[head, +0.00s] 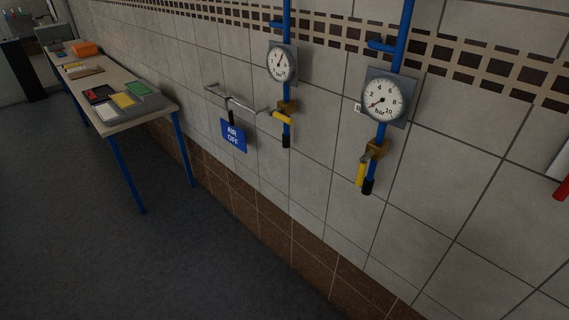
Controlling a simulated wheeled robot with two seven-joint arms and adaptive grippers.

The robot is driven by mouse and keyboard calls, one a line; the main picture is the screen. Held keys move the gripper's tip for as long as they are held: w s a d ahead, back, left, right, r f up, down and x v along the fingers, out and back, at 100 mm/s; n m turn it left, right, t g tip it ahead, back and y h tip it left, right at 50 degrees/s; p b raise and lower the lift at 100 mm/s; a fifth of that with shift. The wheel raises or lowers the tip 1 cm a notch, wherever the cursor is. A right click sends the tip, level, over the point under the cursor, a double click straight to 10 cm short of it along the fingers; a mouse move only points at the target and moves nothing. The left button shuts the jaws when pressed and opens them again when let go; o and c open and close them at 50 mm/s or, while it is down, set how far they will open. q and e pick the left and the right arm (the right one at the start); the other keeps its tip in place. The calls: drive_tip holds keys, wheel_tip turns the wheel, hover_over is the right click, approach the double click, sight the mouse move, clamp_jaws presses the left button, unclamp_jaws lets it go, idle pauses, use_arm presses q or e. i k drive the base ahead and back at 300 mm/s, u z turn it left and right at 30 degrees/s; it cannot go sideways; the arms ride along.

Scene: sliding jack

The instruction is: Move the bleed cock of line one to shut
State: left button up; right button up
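Two blue vertical pipes run down the tiled wall, each with a gauge, a brass cock with a yellow lever, and a black end below. On the left pipe (287,20), the yellow lever (282,118) sticks out across the pipe, and the gauge (282,63) needle points up. On the right pipe (405,25), the yellow lever (361,174) hangs down roughly along the pipe, and the gauge (382,99) needle points to the low end. A small tag beside the right gauge is mostly hidden, showing "B". I cannot tell which pipe is line one. Neither gripper is in view.
A blue "AIR OFF" sign (233,135) hangs from a metal wall rail (236,102) left of the left pipe. A long table (150,109) with folders and an orange box (84,48) stands along the wall at left. The dark floor (150,260) in front is clear.

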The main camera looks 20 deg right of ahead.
sight(363, 162)
drive_tip(key=u, duration=0.95)
drive_tip(key=i, duration=1.3)
drive_tip(key=z, duration=2.15)
